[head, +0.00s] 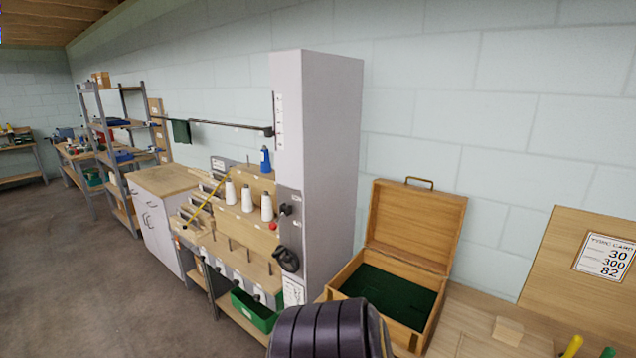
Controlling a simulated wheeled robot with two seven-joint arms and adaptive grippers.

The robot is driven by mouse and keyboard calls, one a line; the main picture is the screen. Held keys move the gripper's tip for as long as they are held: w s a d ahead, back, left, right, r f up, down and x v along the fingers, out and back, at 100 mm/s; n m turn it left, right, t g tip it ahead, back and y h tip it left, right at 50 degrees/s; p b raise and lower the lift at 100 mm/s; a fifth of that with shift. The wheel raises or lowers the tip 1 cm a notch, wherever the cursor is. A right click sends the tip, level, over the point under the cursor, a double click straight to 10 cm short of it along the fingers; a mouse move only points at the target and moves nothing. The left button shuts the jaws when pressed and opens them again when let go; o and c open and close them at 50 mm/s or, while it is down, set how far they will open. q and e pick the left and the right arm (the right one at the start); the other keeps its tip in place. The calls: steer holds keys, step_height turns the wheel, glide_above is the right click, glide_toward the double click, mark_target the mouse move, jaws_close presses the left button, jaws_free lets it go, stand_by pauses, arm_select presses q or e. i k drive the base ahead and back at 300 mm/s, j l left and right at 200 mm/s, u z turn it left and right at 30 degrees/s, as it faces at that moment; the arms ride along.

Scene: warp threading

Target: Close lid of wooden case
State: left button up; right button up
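The wooden case (427,335) sits open on a worktop against the wall, right of the tall grey column. Its lid (412,222) stands up at the back, leaning slightly towards the wall, with a brass handle (419,182) on its top edge. The inside of the case has a dark green lining and looks empty. A dark ribbed part, probably one of my arm links, covers the front left of the case. Neither of my grippers is in view.
The tall grey column (322,150) stands close to the case's left. A wooden board with a numbered card (605,256) leans to the right. A small wooden block (508,331) lies right of the case. White thread cones (247,198) stand left of the column.

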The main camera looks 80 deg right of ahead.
mark_target(420, 227)
steer(key=z, duration=3.4)
steer(key=i+j, duration=0.9)
steer(key=j, duration=0.15)
